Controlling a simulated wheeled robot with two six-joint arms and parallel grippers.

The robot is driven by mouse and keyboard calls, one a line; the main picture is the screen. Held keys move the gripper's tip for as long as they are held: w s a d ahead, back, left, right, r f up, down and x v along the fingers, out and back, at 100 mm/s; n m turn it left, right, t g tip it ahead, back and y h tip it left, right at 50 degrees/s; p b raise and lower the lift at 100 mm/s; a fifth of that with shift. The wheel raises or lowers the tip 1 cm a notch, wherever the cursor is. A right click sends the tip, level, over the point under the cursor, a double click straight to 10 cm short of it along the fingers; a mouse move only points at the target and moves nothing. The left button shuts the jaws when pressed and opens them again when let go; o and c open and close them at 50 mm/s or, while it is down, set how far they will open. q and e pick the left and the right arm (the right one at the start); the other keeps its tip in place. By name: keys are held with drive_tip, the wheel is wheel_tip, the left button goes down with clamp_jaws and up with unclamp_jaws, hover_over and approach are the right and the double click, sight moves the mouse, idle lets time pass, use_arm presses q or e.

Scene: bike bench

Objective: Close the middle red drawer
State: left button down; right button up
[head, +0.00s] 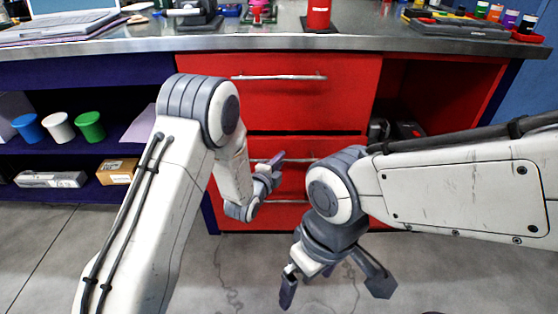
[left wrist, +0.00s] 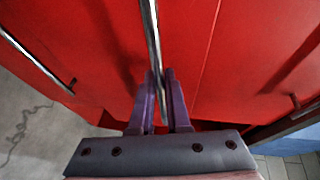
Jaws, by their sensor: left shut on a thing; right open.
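The middle red drawer (head: 290,146) is in the cabinet's centre, partly hidden behind my arms; I cannot tell how far it stands out. Its metal handle (head: 300,160) runs across its front. My left gripper (head: 275,165) is at this handle. In the left wrist view, the two purple fingers of my left gripper (left wrist: 164,90) are shut on the handle bar (left wrist: 152,40), one on each side. My right gripper (head: 335,287) is open and empty, low over the floor in front of the cabinet.
The top red drawer (head: 280,100) is above and the bottom drawer (head: 285,215) below. An open red compartment (head: 440,90) holds dark items at right. Blue shelves at left hold cups (head: 58,127) and boxes. The grey floor (head: 230,285) in front is clear.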

use_arm(q)
drive_tip(key=w, duration=0.4)
drive_tip(key=c, duration=0.9)
unclamp_jaws()
drive_tip(key=shift+w, duration=0.1)
drive_tip(key=shift+r, duration=0.1)
drive_tip(key=p, duration=0.2)
approach(279, 151)
